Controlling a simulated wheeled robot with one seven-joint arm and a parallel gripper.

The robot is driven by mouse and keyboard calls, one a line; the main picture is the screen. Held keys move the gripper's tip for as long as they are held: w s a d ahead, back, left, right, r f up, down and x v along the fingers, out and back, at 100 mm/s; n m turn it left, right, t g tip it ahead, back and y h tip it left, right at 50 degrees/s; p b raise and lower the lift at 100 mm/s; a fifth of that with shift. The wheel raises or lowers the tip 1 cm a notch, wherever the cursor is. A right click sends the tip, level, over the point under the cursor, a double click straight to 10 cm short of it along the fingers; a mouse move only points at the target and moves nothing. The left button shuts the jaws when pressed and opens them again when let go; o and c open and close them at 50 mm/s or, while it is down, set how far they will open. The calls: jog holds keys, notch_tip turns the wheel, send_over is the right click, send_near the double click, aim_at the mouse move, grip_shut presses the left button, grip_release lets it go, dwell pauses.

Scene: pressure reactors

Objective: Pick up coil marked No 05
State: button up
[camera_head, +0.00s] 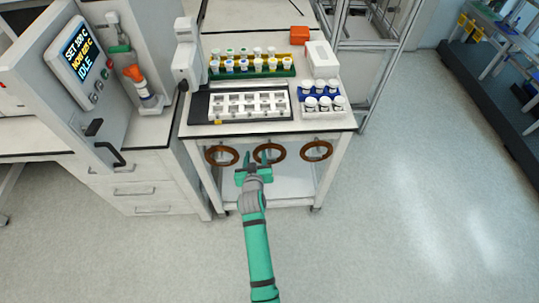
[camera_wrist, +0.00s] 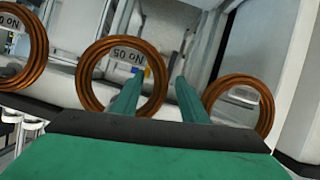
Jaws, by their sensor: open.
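Three copper-coloured coils hang in a row below the front edge of the white cart's top. The middle coil (camera_head: 257,157) has a tag reading No 05 in the wrist view (camera_wrist: 84,92), where it is the coil in the centre. One finger overlaps the ring in the wrist view; contact cannot be told.
The cart top (camera_head: 196,130) carries a white tray block (camera_head: 250,105), a rack of capped vials (camera_head: 245,66) and a blue rack of jars (camera_head: 320,103). A reactor cabinet (camera_head: 70,90) with a display stands at left. The floor at right is free.

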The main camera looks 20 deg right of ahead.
grip_shut()
jog(key=shift+r, duration=0.15)
